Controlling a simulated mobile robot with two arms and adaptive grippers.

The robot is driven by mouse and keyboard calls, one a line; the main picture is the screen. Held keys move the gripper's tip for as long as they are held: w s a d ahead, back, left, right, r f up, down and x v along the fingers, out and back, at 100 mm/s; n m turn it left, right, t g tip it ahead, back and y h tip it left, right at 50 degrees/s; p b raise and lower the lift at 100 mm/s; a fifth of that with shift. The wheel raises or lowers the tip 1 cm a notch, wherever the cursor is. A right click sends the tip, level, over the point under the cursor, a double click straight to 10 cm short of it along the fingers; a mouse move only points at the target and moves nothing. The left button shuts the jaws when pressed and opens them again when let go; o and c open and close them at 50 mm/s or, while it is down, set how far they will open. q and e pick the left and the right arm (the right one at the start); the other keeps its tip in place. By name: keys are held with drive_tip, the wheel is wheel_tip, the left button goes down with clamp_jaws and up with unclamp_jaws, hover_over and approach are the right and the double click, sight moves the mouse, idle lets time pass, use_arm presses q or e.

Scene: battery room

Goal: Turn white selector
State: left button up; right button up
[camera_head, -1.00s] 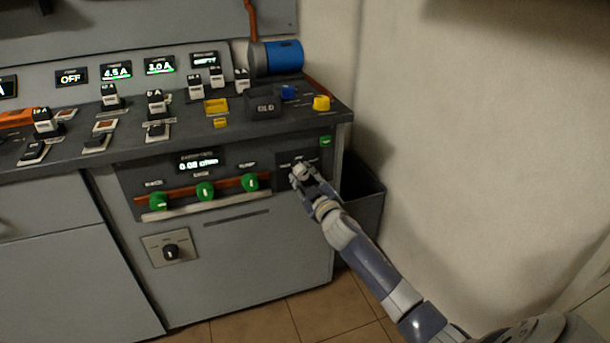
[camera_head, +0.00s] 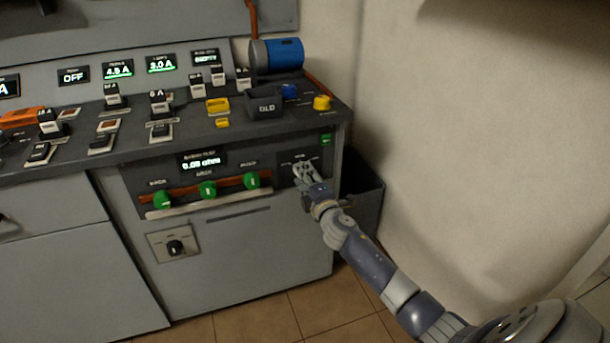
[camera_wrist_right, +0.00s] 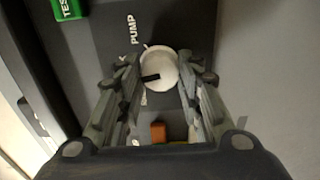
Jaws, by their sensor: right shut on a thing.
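The white selector (camera_wrist_right: 158,70) is a round white knob with a black pointer mark, on a dark panel with the word PUMP printed beside it. In the wrist view it sits between the two fingers of my right gripper (camera_wrist_right: 160,82), which is shut on it. In the head view my right gripper (camera_head: 303,172) is at the right end of the console's front panel and covers most of the selector. The pointer mark lies toward the left in the wrist view. My left gripper is not in view.
A green TEST button (camera_wrist_right: 70,10) is near the selector. Several green knobs (camera_head: 252,181) and a black rotary switch (camera_head: 175,247) are on the console front. A dark bin (camera_head: 362,200) stands right of the console, beside the wall. Yellow and blue knobs are on top.

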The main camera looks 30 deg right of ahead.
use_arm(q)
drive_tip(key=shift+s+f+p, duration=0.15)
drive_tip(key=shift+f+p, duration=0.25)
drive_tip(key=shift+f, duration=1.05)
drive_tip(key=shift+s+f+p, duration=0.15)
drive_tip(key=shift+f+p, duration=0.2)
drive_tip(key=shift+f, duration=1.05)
use_arm(e)
drive_tip(key=shift+f+n, duration=0.15)
drive_tip(key=shift+n, duration=4.65)
drive_tip(key=o, duration=1.1)
drive_tip(key=v, duration=1.2)
drive_tip(key=shift+a, duration=0.15)
